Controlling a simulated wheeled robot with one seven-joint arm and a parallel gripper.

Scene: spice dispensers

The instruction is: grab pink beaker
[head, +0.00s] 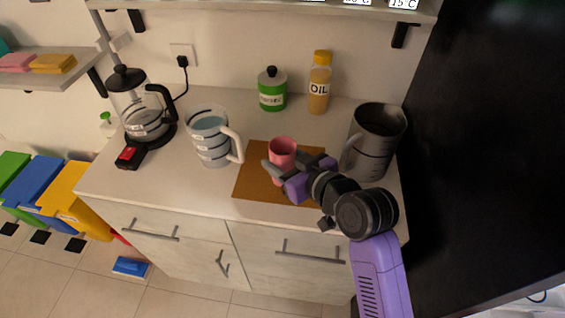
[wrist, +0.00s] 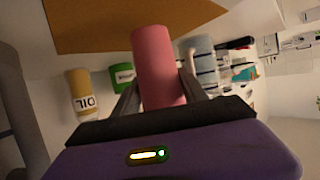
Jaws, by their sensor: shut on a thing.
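The pink beaker (head: 283,150) is at the middle of the counter, over the brown mat (head: 252,184). My gripper (head: 281,168) reaches in from the right and is shut on the beaker, with a finger on its side. In the wrist view the pink beaker (wrist: 158,65) stands between the two fingers (wrist: 160,95), and both are close against it. The beaker's lower part is partly hidden by the gripper in the head view. I cannot tell whether its base touches the mat.
A striped measuring jug (head: 208,138) stands left of the mat, and a large grey mug (head: 374,140) is close on the right. A green jar (head: 272,92) and an oil bottle (head: 319,85) stand behind. A kettle (head: 140,105) is at far left. A dark panel (head: 480,130) bounds the right.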

